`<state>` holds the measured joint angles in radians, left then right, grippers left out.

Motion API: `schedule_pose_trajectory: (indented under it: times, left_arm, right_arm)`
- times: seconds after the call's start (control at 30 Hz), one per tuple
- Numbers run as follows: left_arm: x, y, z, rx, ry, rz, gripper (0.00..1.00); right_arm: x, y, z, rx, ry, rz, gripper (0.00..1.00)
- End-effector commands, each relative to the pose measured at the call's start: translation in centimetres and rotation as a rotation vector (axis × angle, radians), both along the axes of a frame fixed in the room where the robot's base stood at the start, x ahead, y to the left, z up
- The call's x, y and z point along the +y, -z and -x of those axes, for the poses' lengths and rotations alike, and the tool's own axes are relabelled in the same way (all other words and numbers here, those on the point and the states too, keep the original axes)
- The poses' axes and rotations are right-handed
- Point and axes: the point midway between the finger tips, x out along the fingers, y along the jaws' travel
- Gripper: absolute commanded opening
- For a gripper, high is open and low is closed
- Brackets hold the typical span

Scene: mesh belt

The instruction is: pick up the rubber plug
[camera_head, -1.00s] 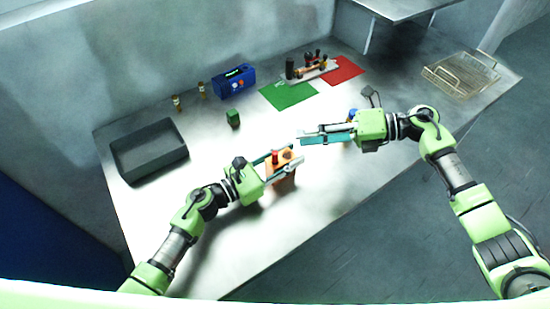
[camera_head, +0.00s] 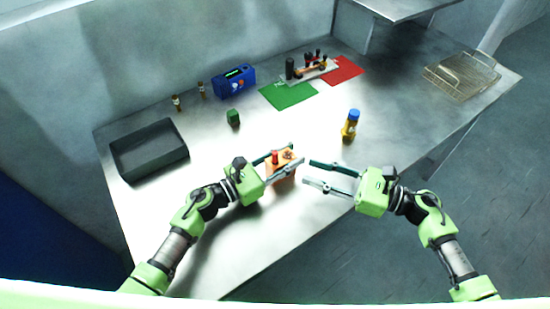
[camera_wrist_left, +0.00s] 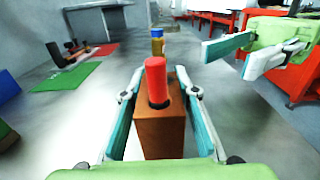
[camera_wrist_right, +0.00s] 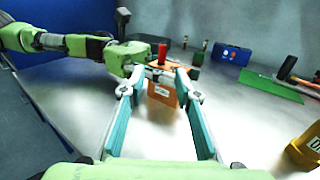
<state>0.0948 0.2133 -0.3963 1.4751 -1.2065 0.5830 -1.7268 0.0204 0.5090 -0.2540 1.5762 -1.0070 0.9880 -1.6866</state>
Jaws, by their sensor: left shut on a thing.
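The red rubber plug (camera_head: 275,157) stands upright in the top of an orange-brown block (camera_head: 284,174) on the table. In the left wrist view the plug (camera_wrist_left: 155,80) sits in a dark hole in the block (camera_wrist_left: 160,132). My left gripper (camera_head: 289,156) is shut on the block, one finger along each side. My right gripper (camera_head: 308,171) is open and empty, just right of the block. In the right wrist view the block (camera_wrist_right: 162,93) and plug (camera_wrist_right: 162,54) show beyond and between its open fingers, apart from them.
A yellow bottle with a blue cap (camera_head: 350,125) stands right of the block. Behind are a green cube (camera_head: 233,118), a blue box (camera_head: 234,82), a green mat (camera_head: 287,97) and a red mat (camera_head: 345,70). A grey tray (camera_head: 150,172) lies left, a wire basket (camera_head: 462,75) far right.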

Motion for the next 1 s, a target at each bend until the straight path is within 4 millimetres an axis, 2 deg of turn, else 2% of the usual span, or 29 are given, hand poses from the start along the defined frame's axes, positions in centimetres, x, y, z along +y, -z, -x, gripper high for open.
schedule_pose_trajectory:
  times: [0.2, 0.3, 0.57, 0.83, 1.0]
  left_arm:
    - [0.0, -0.1, 0.0, -0.001, 0.001, 0.001, 0.03]
    - [0.0, -0.1, 0.0, -0.001, 0.0, 0.001, 0.03]
    - [0.0, 0.0, 0.0, -0.001, 0.0, 0.001, 0.03]
    - [0.0, -0.1, 0.0, -0.001, 0.0, 0.001, 0.03]
    - [0.0, 0.0, 0.0, -0.001, 0.0, 0.001, 0.03]
  right_arm:
    - [3.7, -0.2, -1.4, -0.006, -0.002, -0.003, 0.3]
    - [4.9, -0.2, -1.9, -0.004, -0.002, -0.003, 0.3]
    - [6.4, -0.2, -2.6, -0.003, -0.001, -0.002, 0.3]
    - [9.9, -0.5, -4.2, -0.002, -0.002, -0.003, 0.3]
    - [10.4, -0.4, -4.4, -0.002, -0.002, 0.001, 0.3]
